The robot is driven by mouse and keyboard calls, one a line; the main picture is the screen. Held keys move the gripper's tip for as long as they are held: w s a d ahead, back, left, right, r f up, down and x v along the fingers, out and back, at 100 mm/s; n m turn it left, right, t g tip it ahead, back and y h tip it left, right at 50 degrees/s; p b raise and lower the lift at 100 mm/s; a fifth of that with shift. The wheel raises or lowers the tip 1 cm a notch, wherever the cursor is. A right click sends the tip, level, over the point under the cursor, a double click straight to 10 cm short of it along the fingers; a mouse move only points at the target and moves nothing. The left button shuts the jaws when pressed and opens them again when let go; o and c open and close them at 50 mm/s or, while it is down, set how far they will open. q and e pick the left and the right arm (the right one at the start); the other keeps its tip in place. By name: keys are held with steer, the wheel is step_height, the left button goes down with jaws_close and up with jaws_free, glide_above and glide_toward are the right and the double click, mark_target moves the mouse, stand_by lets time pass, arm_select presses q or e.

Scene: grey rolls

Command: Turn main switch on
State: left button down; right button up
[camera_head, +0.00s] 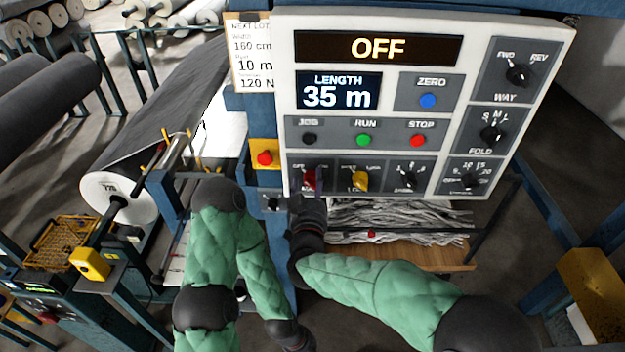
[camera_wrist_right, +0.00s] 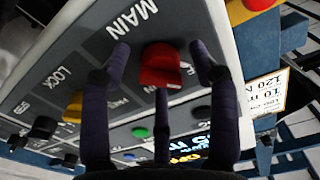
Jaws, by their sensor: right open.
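The main switch is a red knob (camera_head: 309,180) at the lower left of the white control panel (camera_head: 456,28). In the right wrist view the red knob (camera_wrist_right: 160,67) sits beside the word MAIN. My right gripper (camera_head: 312,194) is in front of the switch. In the right wrist view my right gripper (camera_wrist_right: 161,58) is open, its fingers on either side of the knob; I cannot tell if they touch it. The panel's top display (camera_head: 377,48) reads OFF. A dark end of my left arm (camera_head: 296,338) shows at the bottom edge, its fingers unclear.
A yellow knob (camera_head: 360,180) and black dials lie to the right of the switch. A red button on a yellow box (camera_head: 264,158) is just left of the panel. A large grey roll (camera_head: 150,135) lies at the left. Grey strips (camera_head: 400,218) lie below the panel.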

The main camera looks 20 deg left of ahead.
steer(key=c, duration=1.1)
steer(key=shift+c, duration=0.2)
